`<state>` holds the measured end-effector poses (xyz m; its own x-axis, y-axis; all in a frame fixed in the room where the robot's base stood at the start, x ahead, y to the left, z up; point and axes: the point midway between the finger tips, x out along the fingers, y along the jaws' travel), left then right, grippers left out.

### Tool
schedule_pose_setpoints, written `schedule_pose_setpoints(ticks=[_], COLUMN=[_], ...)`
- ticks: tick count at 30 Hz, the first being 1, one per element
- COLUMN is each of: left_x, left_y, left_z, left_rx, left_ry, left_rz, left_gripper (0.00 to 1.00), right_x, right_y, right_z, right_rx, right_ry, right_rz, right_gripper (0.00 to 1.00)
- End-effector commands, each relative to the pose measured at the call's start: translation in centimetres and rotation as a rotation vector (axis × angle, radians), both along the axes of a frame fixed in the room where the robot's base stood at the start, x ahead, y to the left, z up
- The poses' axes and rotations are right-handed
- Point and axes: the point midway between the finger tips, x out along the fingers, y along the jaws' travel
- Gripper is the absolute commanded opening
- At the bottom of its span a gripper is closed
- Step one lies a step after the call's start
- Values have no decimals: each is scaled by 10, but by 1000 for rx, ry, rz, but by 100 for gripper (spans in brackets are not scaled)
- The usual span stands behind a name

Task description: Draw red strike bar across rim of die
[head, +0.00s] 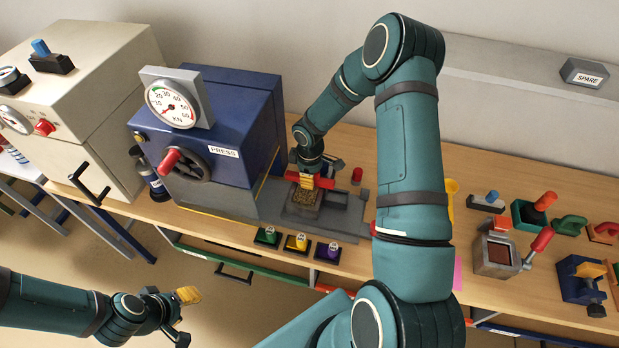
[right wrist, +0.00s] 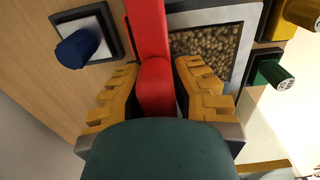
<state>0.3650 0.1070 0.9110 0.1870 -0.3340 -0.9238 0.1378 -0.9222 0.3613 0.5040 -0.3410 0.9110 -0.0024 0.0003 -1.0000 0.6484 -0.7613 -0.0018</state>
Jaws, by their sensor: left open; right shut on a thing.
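The red strike bar (head: 326,183) is held in my right gripper (head: 313,180) at the far edge of the die (head: 305,205). In the right wrist view the red bar (right wrist: 150,55) stands between the two yellow fingers of my right gripper (right wrist: 158,98). It lies beside the die's opening, along its left edge. The opening is full of brown granules (right wrist: 203,50) inside a grey rim. I cannot tell whether the bar touches the rim. My left gripper (head: 181,312) is open and empty, low at the left, away from the bench.
The blue press (head: 225,110) stands left of the die. Green (head: 268,236), yellow (head: 297,243) and purple (head: 328,251) knobbed blocks line the bench's front edge. A small red cylinder (head: 357,175) stands behind the die. Several tools occupy the right of the bench.

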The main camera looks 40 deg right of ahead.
Motion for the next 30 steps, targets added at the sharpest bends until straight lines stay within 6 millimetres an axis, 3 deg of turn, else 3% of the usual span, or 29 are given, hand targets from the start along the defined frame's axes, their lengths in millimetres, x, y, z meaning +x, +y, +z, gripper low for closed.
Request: schedule_pose_setpoints(ticks=[13,19,30], left_x=[0,0,0], left_y=[0,0,0], left_z=[22,20,20], left_rx=[0,0,0], left_ry=[0,0,0], left_rz=[0,0,0], left_gripper=[47,47,47], right_x=[1,1,1], right_y=[1,0,1], right_z=[36,49,53], right_rx=[0,0,1], right_ry=[-3,-3,-2], right_rz=[2,0,2], right_gripper=[0,0,0])
